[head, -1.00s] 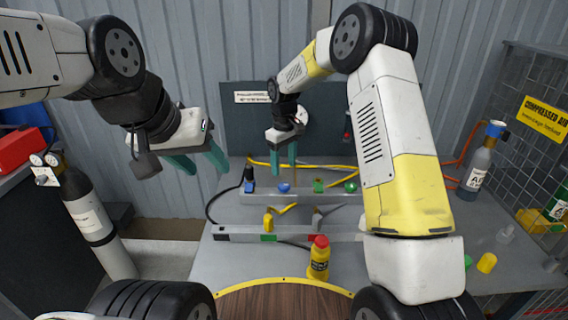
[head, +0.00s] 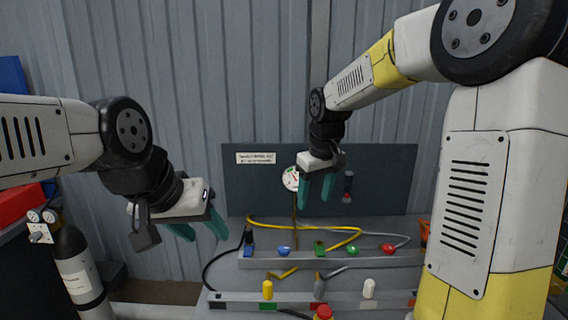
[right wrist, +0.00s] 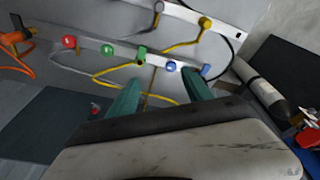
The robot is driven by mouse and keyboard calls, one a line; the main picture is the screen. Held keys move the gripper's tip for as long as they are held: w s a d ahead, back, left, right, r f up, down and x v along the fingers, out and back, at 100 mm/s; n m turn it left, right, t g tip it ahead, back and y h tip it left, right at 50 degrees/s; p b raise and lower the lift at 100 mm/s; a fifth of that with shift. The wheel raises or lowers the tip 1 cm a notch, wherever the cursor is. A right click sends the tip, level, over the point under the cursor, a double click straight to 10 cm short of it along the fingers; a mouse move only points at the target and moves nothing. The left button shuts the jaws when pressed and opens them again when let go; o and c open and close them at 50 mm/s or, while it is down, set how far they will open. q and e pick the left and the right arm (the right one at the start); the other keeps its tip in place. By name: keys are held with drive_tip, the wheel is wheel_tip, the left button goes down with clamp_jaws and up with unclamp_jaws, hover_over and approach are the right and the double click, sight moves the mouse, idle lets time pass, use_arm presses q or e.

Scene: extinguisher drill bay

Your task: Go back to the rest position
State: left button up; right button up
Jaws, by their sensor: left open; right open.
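My left gripper (head: 197,230) is at the left of the head view, its teal fingers apart and empty, in the air left of the bench. My right gripper (head: 314,188) is near the middle of the head view, in front of the dark back panel (head: 388,180). Its teal fingers are apart with nothing between them. In the right wrist view my right gripper (right wrist: 157,88) also shows open, over the rail with coloured fittings (right wrist: 125,50). Neither gripper touches anything that I can see.
The bench carries two grey rails (head: 340,257) with coloured fittings, plus yellow and black hoses. A round gauge (head: 291,179) is on the panel. A grey cylinder (head: 80,275) stands at left.

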drive_tip(key=s+d+r+m+t, duration=0.2)
drive_tip(key=s+d, duration=0.1)
drive_tip(key=s, duration=0.8)
drive_tip(key=s+d+r+m+t+y, duration=0.1)
drive_tip(key=s+d+r+m, duration=0.1)
drive_tip(key=s, duration=0.9)
drive_tip(key=shift+d+r+m+t, duration=0.25)
drive_tip(key=shift+d+m+t, duration=0.15)
drive_tip(key=shift+d+m, duration=0.3)
